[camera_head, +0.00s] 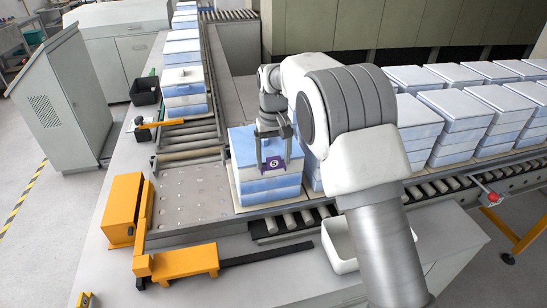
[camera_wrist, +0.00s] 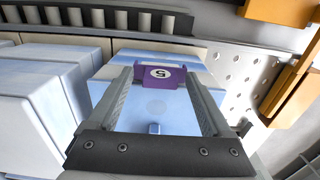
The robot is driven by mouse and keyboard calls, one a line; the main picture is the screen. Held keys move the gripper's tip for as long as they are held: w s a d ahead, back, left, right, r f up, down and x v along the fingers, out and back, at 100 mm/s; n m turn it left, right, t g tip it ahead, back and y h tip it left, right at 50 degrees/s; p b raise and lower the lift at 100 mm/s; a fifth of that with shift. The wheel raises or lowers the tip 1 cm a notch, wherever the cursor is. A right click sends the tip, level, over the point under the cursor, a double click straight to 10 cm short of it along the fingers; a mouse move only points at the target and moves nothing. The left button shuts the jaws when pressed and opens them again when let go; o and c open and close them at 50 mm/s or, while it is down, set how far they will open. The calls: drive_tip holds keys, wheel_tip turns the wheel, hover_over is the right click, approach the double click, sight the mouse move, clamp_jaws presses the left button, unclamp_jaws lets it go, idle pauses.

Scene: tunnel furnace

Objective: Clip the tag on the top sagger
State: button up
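The purple tag (camera_head: 273,165) bears a white disc with a 5. It sits between the fingertips of my gripper (camera_head: 272,159) and shows upside down in the wrist view (camera_wrist: 164,76). The fingers stand apart by about the tag's width, one at each side of it. Whether the tag touches the sagger's rim cannot be told. The top sagger's surface also shows between the fingers in the wrist view (camera_wrist: 160,112).
More sagger stacks (camera_head: 452,105) stand close on the right, and a row (camera_head: 185,75) runs to the back left. A perforated metal plate (camera_head: 185,195) lies left of the stack. Orange pushers (camera_head: 125,208) and a white bin (camera_head: 340,242) are nearby.

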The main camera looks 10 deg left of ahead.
wheel_tip(320, 180, up, 17)
drive_tip(key=s+d+r+m+t, duration=0.1)
drive_tip(key=s+d+r, duration=0.45)
drive_tip(key=d, duration=0.45)
drive_tip(key=s+d+f+m+t+b, duration=0.1)
drive_tip(key=s+d+f+m+t, duration=0.15)
drive_tip(key=s+d, duration=1.3)
drive_tip(key=s+d+f+m+t, duration=0.1)
drive_tip(key=s+f+t, duration=0.1)
drive_tip(key=s+f, duration=0.4)
drive_tip(key=s, duration=0.4)
drive_tip(key=shift+d+f+m+b, duration=0.25)
drive_tip(key=shift+f+m+b, duration=0.05)
drive_tip(key=shift+m+b, duration=0.1)
